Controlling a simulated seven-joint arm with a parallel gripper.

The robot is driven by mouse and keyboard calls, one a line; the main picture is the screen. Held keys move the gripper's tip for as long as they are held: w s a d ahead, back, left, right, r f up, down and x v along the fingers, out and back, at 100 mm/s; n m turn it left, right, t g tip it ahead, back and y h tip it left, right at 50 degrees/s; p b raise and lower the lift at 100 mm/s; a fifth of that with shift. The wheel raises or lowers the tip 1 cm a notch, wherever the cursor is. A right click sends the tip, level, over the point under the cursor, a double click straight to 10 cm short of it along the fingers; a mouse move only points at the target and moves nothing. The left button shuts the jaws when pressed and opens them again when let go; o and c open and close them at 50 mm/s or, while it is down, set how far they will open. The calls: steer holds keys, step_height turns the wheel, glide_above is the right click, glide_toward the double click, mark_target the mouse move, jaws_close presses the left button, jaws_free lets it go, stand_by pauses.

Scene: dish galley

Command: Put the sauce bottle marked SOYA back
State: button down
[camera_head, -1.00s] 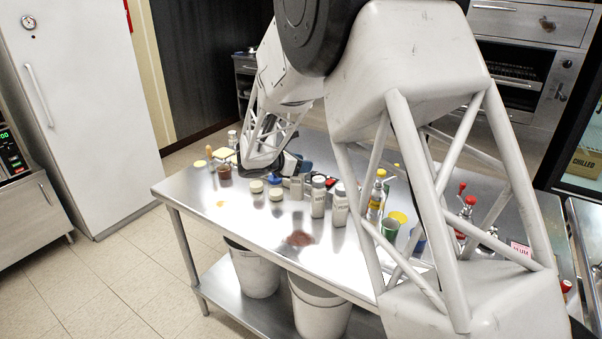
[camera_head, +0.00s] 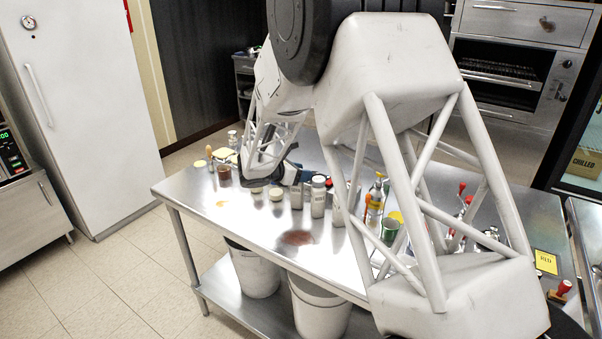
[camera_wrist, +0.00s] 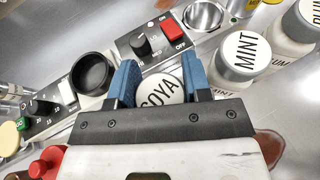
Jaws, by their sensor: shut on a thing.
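The SOYA sauce bottle shows its round white cap with black letters in the wrist view (camera_wrist: 160,91). My gripper (camera_wrist: 160,82) is shut on it, with a blue finger on each side of the cap. The bottle's body is hidden in the wrist view. In the head view my gripper (camera_head: 291,177) is low over the table, at the left end of a short row of pale bottles. I cannot tell whether the SOYA bottle touches the table. A grey-capped MINT bottle (camera_wrist: 238,55) stands just right of my gripper, with another labelled bottle (camera_wrist: 292,38) beyond.
A panel with a black knob and a red switch (camera_wrist: 173,32) lies close beyond the fingers. A black round cup (camera_wrist: 93,73) is to the left. A reddish-brown spill (camera_head: 297,238) marks the steel table (camera_head: 250,222). The front table surface is mostly clear.

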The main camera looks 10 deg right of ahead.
steer(key=shift+f, duration=0.15)
steer(key=c, duration=0.6)
jaws_free()
steer(key=shift+o, duration=0.2)
steer(key=shift+r, duration=0.2)
steer(key=v, duration=1.2)
steer(key=shift+r, duration=0.1)
